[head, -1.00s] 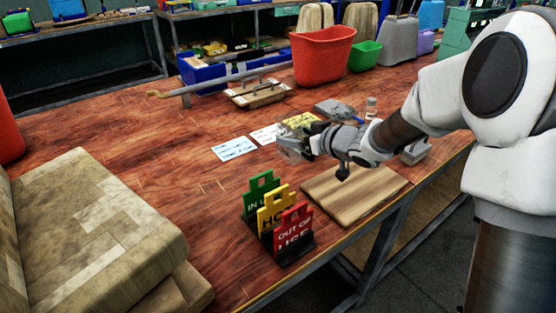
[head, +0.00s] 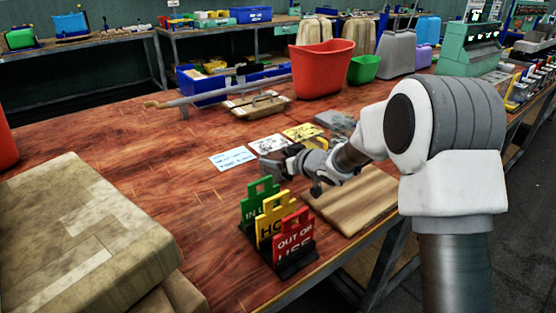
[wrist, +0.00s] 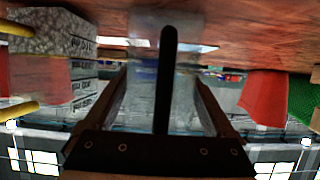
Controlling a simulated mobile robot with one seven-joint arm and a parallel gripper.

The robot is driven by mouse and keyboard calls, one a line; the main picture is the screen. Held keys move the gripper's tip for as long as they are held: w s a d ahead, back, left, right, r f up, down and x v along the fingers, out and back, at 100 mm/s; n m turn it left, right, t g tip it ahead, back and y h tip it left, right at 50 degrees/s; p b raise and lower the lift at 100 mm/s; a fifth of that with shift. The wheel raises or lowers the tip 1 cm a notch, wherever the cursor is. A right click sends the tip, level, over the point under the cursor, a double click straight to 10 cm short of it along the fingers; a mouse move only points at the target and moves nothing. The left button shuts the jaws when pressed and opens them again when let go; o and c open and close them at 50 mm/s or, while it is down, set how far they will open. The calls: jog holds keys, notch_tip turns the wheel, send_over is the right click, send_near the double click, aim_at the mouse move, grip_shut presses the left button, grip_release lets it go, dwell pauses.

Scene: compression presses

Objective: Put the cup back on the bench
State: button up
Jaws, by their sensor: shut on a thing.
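My gripper (head: 278,164) is over the wooden bench (head: 130,140), left of the wooden board and just beyond the coloured signs. Its fingers also show in the wrist view (wrist: 163,85), on both sides of a clear, see-through thing that looks like the cup (wrist: 143,92). The gripper is shut on it. A dark upright bar covers part of the cup. In the head view my gripper hides most of the cup. The bench top shows upside down along the top of the wrist view, close to the cup; I cannot tell whether they touch.
Green, yellow and red signs (head: 273,225) stand near the front edge. A wooden board (head: 352,200) lies to the right. Paper cards (head: 232,158) lie behind the gripper. A red bin (head: 322,68) and green bin (head: 364,68) stand at the back. The bench's left middle is clear.

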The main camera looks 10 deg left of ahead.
jog(key=shift+f, duration=0.15)
jog(key=o, duration=1.2)
